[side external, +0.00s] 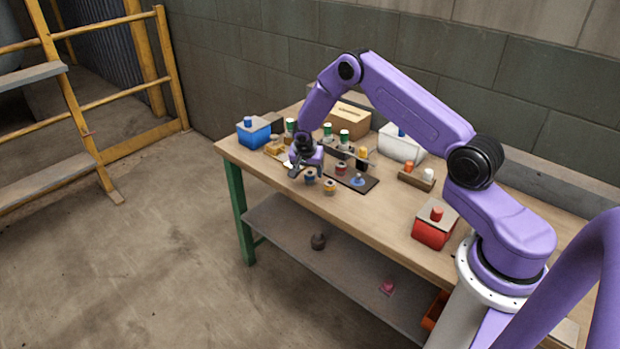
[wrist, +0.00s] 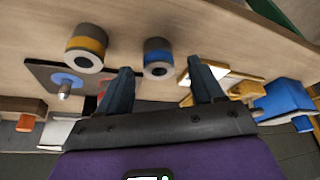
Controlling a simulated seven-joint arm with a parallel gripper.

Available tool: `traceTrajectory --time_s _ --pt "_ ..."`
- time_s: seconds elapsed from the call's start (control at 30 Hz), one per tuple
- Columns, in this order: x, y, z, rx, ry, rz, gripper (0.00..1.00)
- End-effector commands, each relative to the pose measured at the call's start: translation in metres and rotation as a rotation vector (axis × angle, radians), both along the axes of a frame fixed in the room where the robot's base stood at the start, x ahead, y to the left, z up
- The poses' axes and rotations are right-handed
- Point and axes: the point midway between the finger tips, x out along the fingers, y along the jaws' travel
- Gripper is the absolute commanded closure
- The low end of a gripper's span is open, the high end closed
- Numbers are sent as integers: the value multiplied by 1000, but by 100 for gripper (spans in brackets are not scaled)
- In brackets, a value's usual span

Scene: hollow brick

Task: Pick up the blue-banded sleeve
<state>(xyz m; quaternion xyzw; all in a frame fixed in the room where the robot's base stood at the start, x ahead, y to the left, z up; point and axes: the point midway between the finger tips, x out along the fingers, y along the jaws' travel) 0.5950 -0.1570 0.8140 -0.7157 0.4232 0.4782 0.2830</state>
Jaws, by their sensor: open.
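The blue-banded sleeve (side external: 310,177) is a short grey hollow cylinder with a blue band, standing on the table near its front edge. In the wrist view the sleeve (wrist: 157,57) shows in the gap between my fingertips, its hole facing the camera. My gripper (side external: 304,169) is open and low over the table at the sleeve; in the wrist view the gripper (wrist: 160,66) holds nothing. I cannot tell whether a finger touches the sleeve. An orange-banded sleeve (side external: 330,187) stands close by, to the right; it also shows in the wrist view (wrist: 86,47).
A dark board (side external: 366,187) with a blue disc and peg (side external: 358,180) lies to the right, with a red-banded sleeve (side external: 341,168) on it. A blue box (side external: 254,133), white box (side external: 400,147) and red box (side external: 434,231) stand around. The front-right tabletop is mostly clear.

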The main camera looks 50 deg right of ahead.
Motion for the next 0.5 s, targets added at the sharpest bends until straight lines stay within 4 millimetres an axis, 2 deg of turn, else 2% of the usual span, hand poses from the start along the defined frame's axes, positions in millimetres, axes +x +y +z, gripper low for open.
traceTrajectory --time_s 0.03,0.2,0.5 --pt "-1 -4 -9 0 3 -1 33" --pt "2 -9 -25 0 0 -1 33" --pt "4 -10 -29 0 0 0 33"
